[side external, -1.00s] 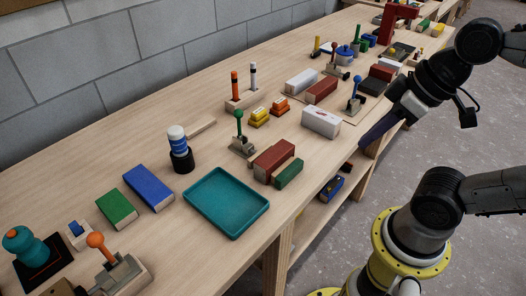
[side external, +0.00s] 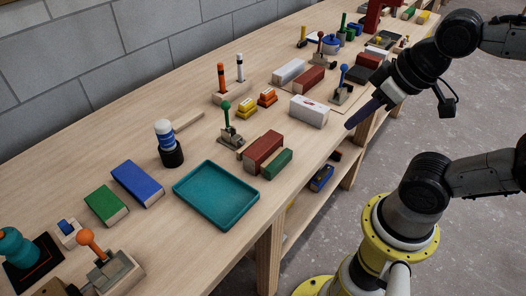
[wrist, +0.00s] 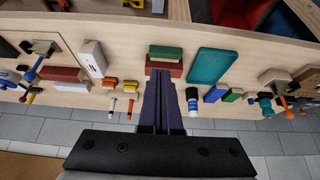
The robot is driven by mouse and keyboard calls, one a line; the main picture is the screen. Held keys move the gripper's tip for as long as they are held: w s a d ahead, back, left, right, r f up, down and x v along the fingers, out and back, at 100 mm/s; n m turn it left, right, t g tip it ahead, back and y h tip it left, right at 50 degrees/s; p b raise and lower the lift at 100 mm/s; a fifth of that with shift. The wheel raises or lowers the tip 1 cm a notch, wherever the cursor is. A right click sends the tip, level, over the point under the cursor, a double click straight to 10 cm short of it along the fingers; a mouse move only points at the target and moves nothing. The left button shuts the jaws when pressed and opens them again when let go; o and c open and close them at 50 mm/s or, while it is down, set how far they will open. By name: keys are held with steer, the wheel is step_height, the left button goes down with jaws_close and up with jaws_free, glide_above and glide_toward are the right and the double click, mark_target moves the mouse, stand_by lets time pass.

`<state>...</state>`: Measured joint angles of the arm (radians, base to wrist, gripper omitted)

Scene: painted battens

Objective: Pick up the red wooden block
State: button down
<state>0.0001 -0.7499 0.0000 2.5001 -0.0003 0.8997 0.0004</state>
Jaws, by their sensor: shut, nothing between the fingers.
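A red wooden block (side external: 262,150) lies on the bench right of the teal tray, against a smaller green block (side external: 277,164). In the wrist view this red block (wrist: 175,70) shows beside the green block, partly covered by my fingers. Another red block (side external: 309,79) lies farther back beside a white block, and a further one (side external: 369,62) lies beyond it. My gripper (side external: 350,126), with long purple fingers, is shut and empty near the bench's front edge, apart from the blocks. In the wrist view the shut fingertips (wrist: 158,73) overlap the near red block's image.
The teal tray (side external: 216,195) lies on the bench near its front edge. A white block (side external: 309,111) is the nearest block to my fingers in the side view. A green-knobbed lever (side external: 229,124) stands behind the near red block. Bare wood lies between the white block and near red block.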

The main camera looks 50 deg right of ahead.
stand_by(0.3)
steer(key=shift+c, duration=0.7)
jaws_free()
